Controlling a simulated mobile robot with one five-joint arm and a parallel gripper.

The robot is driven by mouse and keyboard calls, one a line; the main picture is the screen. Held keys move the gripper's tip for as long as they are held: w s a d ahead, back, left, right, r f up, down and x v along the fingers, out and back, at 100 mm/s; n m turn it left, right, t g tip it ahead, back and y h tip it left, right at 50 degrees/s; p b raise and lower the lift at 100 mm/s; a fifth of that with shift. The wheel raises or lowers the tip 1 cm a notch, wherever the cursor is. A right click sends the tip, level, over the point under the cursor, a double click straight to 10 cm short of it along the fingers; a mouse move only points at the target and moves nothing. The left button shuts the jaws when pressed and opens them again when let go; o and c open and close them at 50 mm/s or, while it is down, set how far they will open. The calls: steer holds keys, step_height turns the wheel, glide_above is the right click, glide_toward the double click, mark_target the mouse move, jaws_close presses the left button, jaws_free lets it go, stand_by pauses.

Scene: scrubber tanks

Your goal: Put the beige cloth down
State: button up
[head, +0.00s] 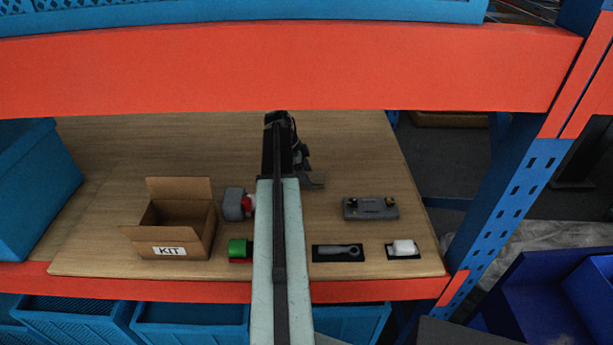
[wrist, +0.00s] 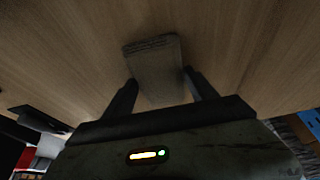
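The beige cloth (wrist: 154,56) is a small folded, grey-beige block in the wrist view. It sits between the two fingers of my gripper (wrist: 160,77), which touch its left and right sides. In the head view the cloth (head: 315,181) shows as a small greyish shape just right of my arm, over the wooden shelf board (head: 345,140). My arm hides most of the gripper there. I cannot tell whether the cloth touches the board or hangs just above it.
An open cardboard box marked KIT (head: 190,243) stands at the left. A grey-and-red part (head: 235,204) and a green-and-red part (head: 239,249) lie beside my arm. A grey device (head: 370,208), a grey tool (head: 338,252) and a white item (head: 403,247) lie right. An orange beam (head: 290,68) crosses above.

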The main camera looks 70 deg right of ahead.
steer(key=shift+o, duration=1.3)
steer(key=shift+r, duration=0.15)
steer(key=shift+r+p, duration=0.35)
steer(key=shift+p, duration=0.1)
steer(key=p+v, duration=1)
steer(key=v, duration=0.1)
steer(key=shift+w+r, duration=0.15)
steer(key=shift+w, duration=0.05)
steer(key=shift+a, duration=0.1)
